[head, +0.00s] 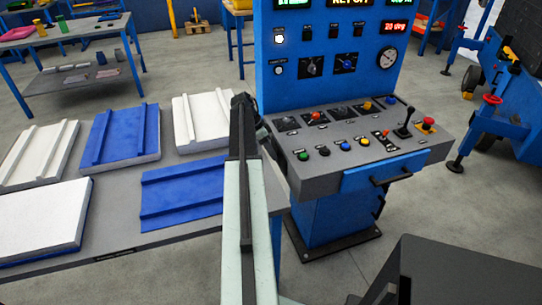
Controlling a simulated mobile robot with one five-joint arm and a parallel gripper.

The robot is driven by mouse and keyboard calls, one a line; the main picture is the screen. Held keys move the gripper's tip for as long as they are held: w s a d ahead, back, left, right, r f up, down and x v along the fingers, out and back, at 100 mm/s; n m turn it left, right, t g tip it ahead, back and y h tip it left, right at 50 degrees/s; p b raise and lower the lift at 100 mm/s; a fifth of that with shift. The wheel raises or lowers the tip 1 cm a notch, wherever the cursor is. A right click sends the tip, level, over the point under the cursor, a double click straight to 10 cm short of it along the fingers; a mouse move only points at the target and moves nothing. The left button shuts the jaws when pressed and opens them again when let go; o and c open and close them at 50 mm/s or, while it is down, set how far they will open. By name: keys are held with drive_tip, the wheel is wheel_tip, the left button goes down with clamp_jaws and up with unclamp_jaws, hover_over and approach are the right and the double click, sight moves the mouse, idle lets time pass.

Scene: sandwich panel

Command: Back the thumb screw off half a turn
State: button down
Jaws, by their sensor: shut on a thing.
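My arm reaches up the middle of the head view. My gripper (244,103) is at its far end, small and dark, by the left edge of the blue and grey control console (330,170). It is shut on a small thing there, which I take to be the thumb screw. The arm's end hides the screw, so its shape and angle cannot be seen.
A grey table (105,195) on the left holds several white and blue panels. The sloped console top carries buttons, knobs, a joystick (405,125) and a red mushroom button (428,122). A blue frame with a red handwheel (492,99) stands at right.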

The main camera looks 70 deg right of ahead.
drive_tip(key=shift+a, duration=0.1)
drive_tip(key=c, duration=1.2)
unclamp_jaws()
drive_tip(key=p+v, duration=0.7)
drive_tip(key=v, duration=0.1)
drive_tip(key=shift+s, duration=0.2)
drive_tip(key=shift+w, duration=0.1)
